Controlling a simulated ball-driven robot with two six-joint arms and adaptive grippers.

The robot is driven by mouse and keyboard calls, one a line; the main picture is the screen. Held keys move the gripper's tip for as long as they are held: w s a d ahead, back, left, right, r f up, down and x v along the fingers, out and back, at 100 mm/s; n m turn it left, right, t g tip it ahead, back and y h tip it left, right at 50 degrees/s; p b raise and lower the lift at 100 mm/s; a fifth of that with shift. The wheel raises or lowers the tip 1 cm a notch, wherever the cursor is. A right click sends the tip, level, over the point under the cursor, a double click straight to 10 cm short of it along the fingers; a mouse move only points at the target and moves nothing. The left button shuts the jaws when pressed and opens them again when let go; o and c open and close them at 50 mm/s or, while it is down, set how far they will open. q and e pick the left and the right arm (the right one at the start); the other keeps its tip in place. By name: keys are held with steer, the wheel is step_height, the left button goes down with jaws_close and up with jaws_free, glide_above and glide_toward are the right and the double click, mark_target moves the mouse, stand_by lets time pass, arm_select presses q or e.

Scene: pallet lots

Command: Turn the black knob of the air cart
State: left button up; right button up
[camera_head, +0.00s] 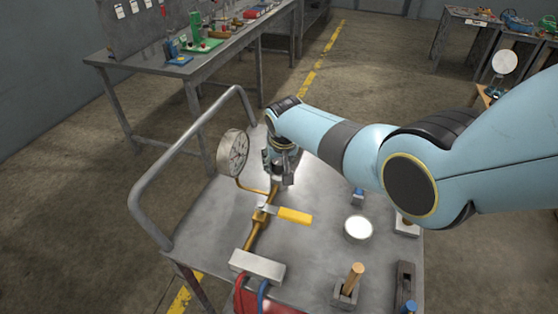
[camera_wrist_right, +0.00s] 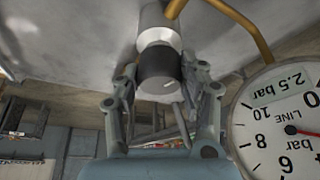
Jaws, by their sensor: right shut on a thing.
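The black knob (camera_wrist_right: 160,68) sits on a silver cylindrical body in the right wrist view, with a small white mark on its face. My right gripper (camera_head: 279,178) points down over the air cart (camera_head: 215,222) beside the gauge. Its two fingers (camera_wrist_right: 161,84) are shut on the knob, one on each side. In the head view the knob is hidden by the gripper. The round pressure gauge (camera_head: 233,152) stands on a brass pipe left of the gripper. In the right wrist view the gauge (camera_wrist_right: 270,138) shows a red needle and a "2.5 bar" label. My left gripper is not in view.
A yellow valve lever (camera_head: 295,216) lies in front of the gripper. A metal block (camera_head: 257,267) with red and blue hoses is nearer. A white disc (camera_head: 358,228) and a wooden-handled tool (camera_head: 353,278) stand to the right. The cart's handle rail (camera_head: 180,148) runs along the left.

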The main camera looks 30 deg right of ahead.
steer(key=m+h+b, duration=0.1)
steer(key=m, duration=0.2)
steer(key=shift+f+m+g, duration=0.15)
steer(key=shift+m+g, duration=0.15)
steer(key=shift+m+g+h+b, duration=0.4)
steer(key=shift+m+h+b, duration=0.2)
steer(key=shift+m+b, duration=0.8)
steer(key=shift+m, duration=0.4)
steer(key=o, duration=1.2)
steer(key=v, duration=1.2)
steer(key=shift+w, duration=0.1)
